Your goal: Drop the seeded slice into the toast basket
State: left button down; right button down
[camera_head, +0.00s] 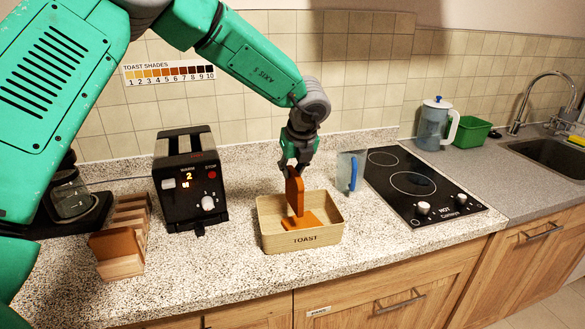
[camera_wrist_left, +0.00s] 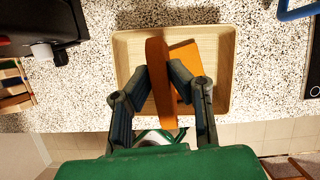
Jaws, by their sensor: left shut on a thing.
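My left gripper (camera_head: 296,166) is shut on an upright orange-brown bread slice (camera_head: 295,192), held by its upper part. The slice is above and partly inside the tan toast basket (camera_head: 303,239), which is labelled TOAST. Another orange-brown slice (camera_head: 315,219) lies in the basket below it. In the left wrist view, the fingers (camera_wrist_left: 160,90) pinch the held slice (camera_wrist_left: 157,55) over the basket (camera_wrist_left: 224,98), with the other slice (camera_wrist_left: 188,55) beside it. I cannot make out seeds on the held slice, nor whether it touches the basket floor. My right gripper is not in view.
A black toaster (camera_head: 188,185) stands left of the basket, with a wooden rack of slices (camera_head: 122,240) further left. A clear jug with a blue handle (camera_head: 350,173) and a black hob (camera_head: 420,188) are to the right. The counter in front of the basket is clear.

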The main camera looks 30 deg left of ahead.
aim_at(289, 185)
pick_arm(q)
jog(key=b+x, duration=0.1)
jog(key=x, duration=0.1)
jog(key=d+b+x, duration=0.1)
jog(key=x, duration=0.2)
jog(key=shift+s+f+b, duration=0.2)
jog(key=shift+s+b, duration=0.05)
jog(key=shift+b, duration=0.1)
jog(key=shift+a+f, duration=0.15)
jog(key=shift+a, duration=0.05)
jog(key=shift+s+a, duration=0.2)
jog(key=shift+d, duration=0.1)
